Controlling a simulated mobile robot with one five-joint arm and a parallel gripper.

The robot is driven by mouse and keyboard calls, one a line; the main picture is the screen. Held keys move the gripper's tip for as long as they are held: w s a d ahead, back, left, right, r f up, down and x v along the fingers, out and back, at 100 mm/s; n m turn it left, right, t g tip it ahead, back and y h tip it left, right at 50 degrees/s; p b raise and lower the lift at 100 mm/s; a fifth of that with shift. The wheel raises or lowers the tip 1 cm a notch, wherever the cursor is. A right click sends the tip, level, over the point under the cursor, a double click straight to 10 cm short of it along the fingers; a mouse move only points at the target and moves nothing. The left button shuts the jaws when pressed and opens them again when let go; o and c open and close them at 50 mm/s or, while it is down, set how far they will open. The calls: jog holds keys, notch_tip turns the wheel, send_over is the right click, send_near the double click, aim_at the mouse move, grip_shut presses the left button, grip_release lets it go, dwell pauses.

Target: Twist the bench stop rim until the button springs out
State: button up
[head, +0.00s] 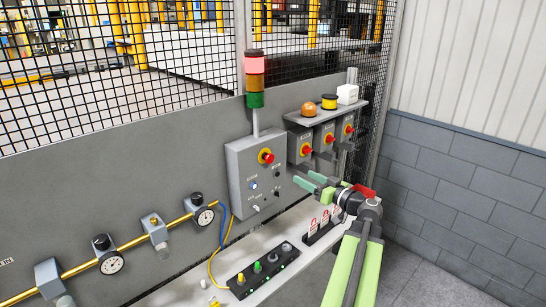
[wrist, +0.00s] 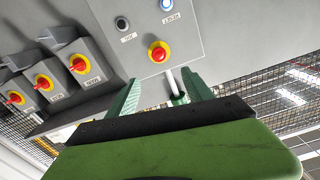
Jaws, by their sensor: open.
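A red mushroom button (head: 266,156) on a yellow collar sits on the front of a grey control box (head: 240,168). I take it as the bench stop; no label for it is readable. The wrist view shows the same button (wrist: 158,52), upside down, beyond the fingertips. My gripper (head: 306,180) is open and empty, to the right of and lower than the button in the head view. In the wrist view my gripper (wrist: 165,85) has its green fingers apart, with nothing between them touching either one. Whether the button is pressed in cannot be told.
A stack light (head: 255,78) with its red top lit stands on the box. A blue-lit button (head: 253,186) is below the stop. Right of the box are several red-handled switches (head: 328,138) under a shelf (head: 325,115). A button strip (head: 262,270) and red padlocks (head: 323,222) lie below.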

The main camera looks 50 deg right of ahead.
aim_at(271, 160)
jog(key=w, duration=1.1)
jog(key=w+d, duration=0.1)
jog(key=w, duration=0.5)
jog(key=shift+w+f, duration=0.1)
jog(key=shift+w, duration=0.05)
